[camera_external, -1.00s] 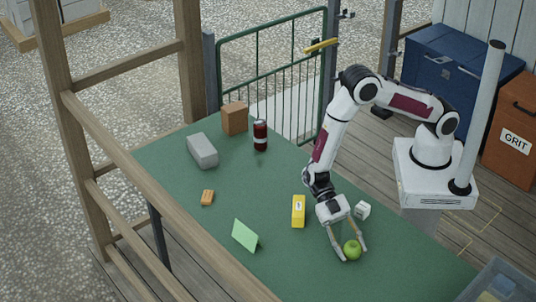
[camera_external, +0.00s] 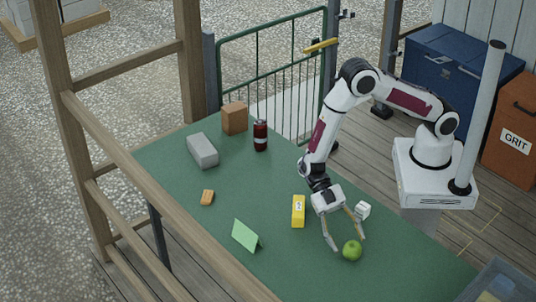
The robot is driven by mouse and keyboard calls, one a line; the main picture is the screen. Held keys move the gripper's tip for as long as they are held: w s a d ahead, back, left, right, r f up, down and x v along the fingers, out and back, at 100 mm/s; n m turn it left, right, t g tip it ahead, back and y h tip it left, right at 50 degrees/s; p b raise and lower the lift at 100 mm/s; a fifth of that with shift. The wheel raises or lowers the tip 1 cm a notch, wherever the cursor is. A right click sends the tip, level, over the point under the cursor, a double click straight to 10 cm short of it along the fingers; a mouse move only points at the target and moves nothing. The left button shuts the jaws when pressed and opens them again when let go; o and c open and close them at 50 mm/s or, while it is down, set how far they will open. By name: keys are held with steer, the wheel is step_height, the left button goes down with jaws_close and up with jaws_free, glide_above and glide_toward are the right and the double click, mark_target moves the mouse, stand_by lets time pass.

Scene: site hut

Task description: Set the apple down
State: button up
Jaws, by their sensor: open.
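The green apple (camera_external: 352,250) rests on the green table top (camera_external: 290,265), near the table's right part. My gripper (camera_external: 347,243) is open, with its two fingers spread wide. The fingertips are just behind and to the left and right of the apple in the picture, and the apple is not held. I cannot tell exactly how high the fingertips are above the table.
A yellow box (camera_external: 298,211) stands left of my gripper, and a small white block (camera_external: 362,210) is at its right. A green folded card (camera_external: 246,235), orange block (camera_external: 207,197), grey block (camera_external: 202,150), dark red jar (camera_external: 260,135) and brown box (camera_external: 235,118) stand farther left. A clear bin (camera_external: 492,285) is at bottom right.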

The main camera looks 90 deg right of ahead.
steer(key=v, duration=0.8)
steer(key=shift+w+d+r, duration=0.15)
steer(key=shift+d, duration=0.15)
stand_by(0.5)
